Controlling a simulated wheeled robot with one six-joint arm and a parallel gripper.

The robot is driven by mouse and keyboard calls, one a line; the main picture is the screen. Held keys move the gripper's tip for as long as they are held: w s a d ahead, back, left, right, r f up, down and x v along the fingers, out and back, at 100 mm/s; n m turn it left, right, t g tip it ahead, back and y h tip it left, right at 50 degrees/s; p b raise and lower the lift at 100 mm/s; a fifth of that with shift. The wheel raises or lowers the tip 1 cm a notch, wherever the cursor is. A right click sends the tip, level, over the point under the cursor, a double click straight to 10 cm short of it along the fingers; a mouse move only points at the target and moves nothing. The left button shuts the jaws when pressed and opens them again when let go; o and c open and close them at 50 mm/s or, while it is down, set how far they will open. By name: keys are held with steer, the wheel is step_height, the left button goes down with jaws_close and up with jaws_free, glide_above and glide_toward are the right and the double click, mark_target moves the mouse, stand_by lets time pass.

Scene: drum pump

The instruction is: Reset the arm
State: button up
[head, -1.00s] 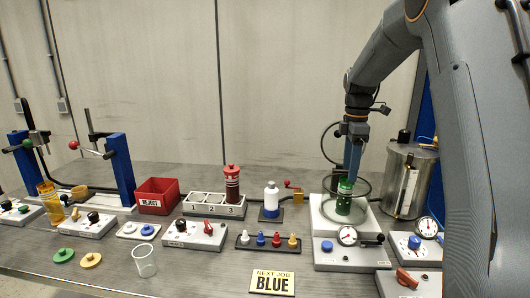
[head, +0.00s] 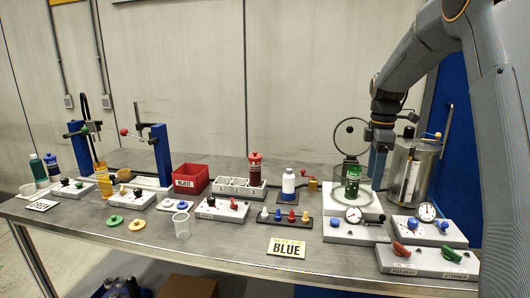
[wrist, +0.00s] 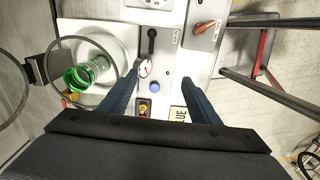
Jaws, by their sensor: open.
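My gripper (wrist: 158,84) is open and empty, with its two blue fingers spread over the pale station in the wrist view. In the head view my gripper (head: 377,162) hangs just right of the green bottle. The green bottle (head: 352,184) stands on a pale pump station (head: 371,207). In the wrist view the bottle (wrist: 92,72) is left of the left finger, apart from it. My fingertips are partly hidden in the head view.
A dark ring (head: 350,132) stands behind the bottle. A metal drum (head: 414,170) is right of my gripper. Gauges and a grey control box (head: 428,261) with knobs are at front right. A red bin (head: 190,178) and a BLUE card (head: 286,247) are farther left.

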steer(key=s+a+f+m, duration=0.4)
steer(key=s+m, duration=0.1)
steer(key=s, duration=0.4)
steer(key=s+a+f+m, duration=0.4)
steer(key=s+f+m, duration=0.1)
steer(key=s, duration=0.5)
steer(key=s+a+f+m, duration=0.4)
steer(key=s+a+m, duration=0.1)
steer(key=s, duration=0.4)
steer(key=shift+s+f+t, duration=0.25)
steer(key=shift+s+t, duration=0.15)
steer(key=shift+c, duration=0.5)
